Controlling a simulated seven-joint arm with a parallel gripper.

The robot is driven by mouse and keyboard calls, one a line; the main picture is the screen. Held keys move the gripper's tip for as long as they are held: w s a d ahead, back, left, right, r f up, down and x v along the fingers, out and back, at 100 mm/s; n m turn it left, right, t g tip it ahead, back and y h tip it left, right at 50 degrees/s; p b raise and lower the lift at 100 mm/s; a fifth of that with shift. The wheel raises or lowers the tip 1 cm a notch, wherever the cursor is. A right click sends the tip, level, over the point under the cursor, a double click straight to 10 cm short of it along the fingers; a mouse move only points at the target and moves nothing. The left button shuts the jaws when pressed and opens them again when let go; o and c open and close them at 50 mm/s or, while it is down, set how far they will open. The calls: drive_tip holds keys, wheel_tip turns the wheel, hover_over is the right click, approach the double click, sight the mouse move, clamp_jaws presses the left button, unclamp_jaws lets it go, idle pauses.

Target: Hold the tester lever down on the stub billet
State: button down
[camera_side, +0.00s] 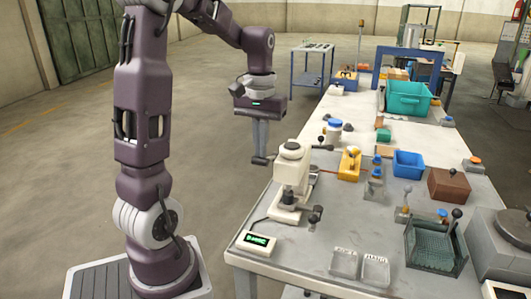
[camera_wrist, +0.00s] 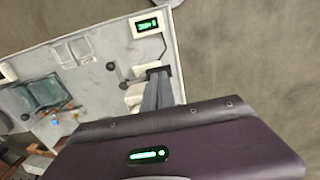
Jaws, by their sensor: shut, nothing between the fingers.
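The tester (camera_side: 292,170) is a cream-white press-like machine at the near left edge of the table. A dark lever with a round black knob (camera_side: 316,211) sticks out low at its front right; a similar dark knob shows beside the tester in the wrist view (camera_wrist: 112,66). My gripper (camera_side: 260,160) is shut and empty. It points down just left of the tester's head, apart from the lever. In the wrist view the gripper (camera_wrist: 158,72) covers part of the tester (camera_wrist: 134,95). I cannot make out the stub billet; the space under the tester head is dark and small.
A display box with green digits (camera_side: 257,242) stands at the table's near corner. Two grey labelled trays (camera_side: 343,263) lie at the front.

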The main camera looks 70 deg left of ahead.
drive_tip(key=shift+s+d+f, duration=0.15)
drive_tip(key=shift+f, duration=0.3)
drive_tip(key=shift+s+d+f, duration=0.15)
drive_tip(key=shift+f, duration=0.3)
idle(0.8)
drive_tip(key=shift+f, duration=0.4)
drive_tip(key=shift+s+d+f, duration=0.1)
drive_tip(key=shift+f, duration=0.1)
idle(0.5)
drive_tip(key=shift+r, duration=2.75)
wheel_tip(320, 180, up, 5)
